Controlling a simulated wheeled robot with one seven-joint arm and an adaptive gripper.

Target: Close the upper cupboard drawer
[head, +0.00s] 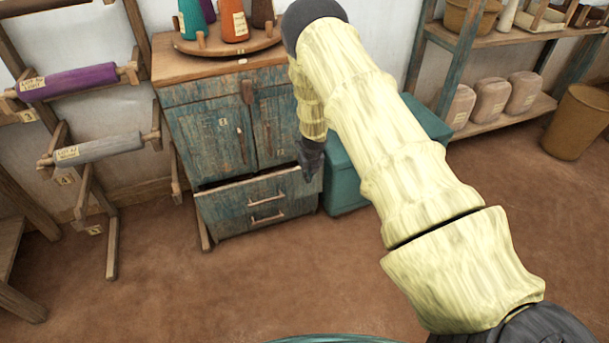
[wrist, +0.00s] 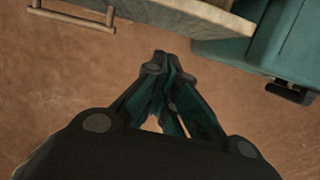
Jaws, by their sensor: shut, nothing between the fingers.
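The cupboard (head: 222,118) is worn blue-green wood with two doors and drawers below. The upper cupboard drawer (head: 233,194) sticks out at the front, with a dark gap above its front panel. It has a pale bar handle (head: 265,199). A second bar handle (head: 267,217) sits below it. My gripper (head: 309,176) points down by the drawer's right end and hides part of it; I cannot tell if they touch. In the wrist view my gripper (wrist: 162,57) is shut and empty over the floor. A wooden front edge (wrist: 205,14) and a bar handle (wrist: 75,18) show above it.
A teal chest (head: 345,183) stands right of the cupboard, also in the wrist view (wrist: 272,40). Cones of thread stand on a round wooden tray (head: 228,46) on top. Wooden racks with rolls (head: 95,149) stand left. The floor (head: 200,285) in front is clear.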

